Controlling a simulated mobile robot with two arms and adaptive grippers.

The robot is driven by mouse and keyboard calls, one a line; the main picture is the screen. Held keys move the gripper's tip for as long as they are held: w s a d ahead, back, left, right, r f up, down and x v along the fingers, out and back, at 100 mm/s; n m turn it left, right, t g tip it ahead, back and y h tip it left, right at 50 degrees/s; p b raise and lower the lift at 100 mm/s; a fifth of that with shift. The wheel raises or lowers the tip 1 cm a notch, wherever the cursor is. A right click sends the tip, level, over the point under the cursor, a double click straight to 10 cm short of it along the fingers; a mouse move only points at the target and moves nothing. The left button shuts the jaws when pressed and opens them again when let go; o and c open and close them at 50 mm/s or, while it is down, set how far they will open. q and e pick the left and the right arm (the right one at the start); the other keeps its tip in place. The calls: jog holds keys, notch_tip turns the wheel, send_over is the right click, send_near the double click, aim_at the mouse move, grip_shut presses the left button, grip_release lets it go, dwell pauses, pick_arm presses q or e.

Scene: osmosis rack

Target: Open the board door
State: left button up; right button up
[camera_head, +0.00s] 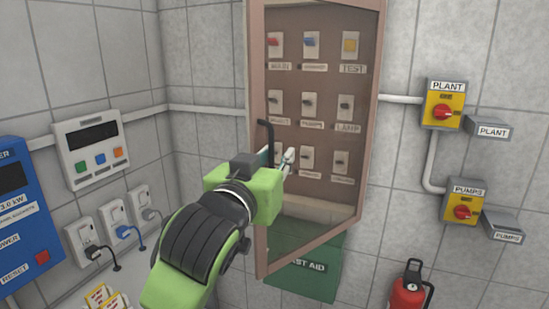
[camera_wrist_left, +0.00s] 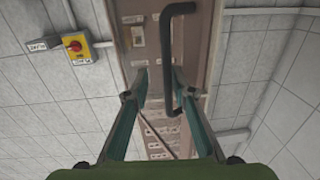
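The board door (camera_head: 371,120) is a tall brown frame with a clear pane, in the middle of the head view. Its black bar handle (camera_head: 268,140) is on the left side; it also shows in the left wrist view (camera_wrist_left: 167,62). My left gripper (camera_head: 284,160) is at the handle's lower part, partly hiding it. In the left wrist view my left gripper (camera_wrist_left: 160,72) is open, with the handle bar appearing between the fingers, nearer the right one. I cannot tell whether they touch, or whether the door is ajar. My right gripper is not in view.
Behind the pane are several labelled switches (camera_head: 310,103). A green first aid box (camera_head: 310,275) is below the door. Yellow plant (camera_head: 443,105) and pumps (camera_head: 463,203) switches and a red extinguisher (camera_head: 408,290) are on the right. A white control box (camera_head: 92,148) is on the left wall.

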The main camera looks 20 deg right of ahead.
pick_arm(q)
jog(key=v, duration=1.2)
jog(key=shift+c, duration=0.5)
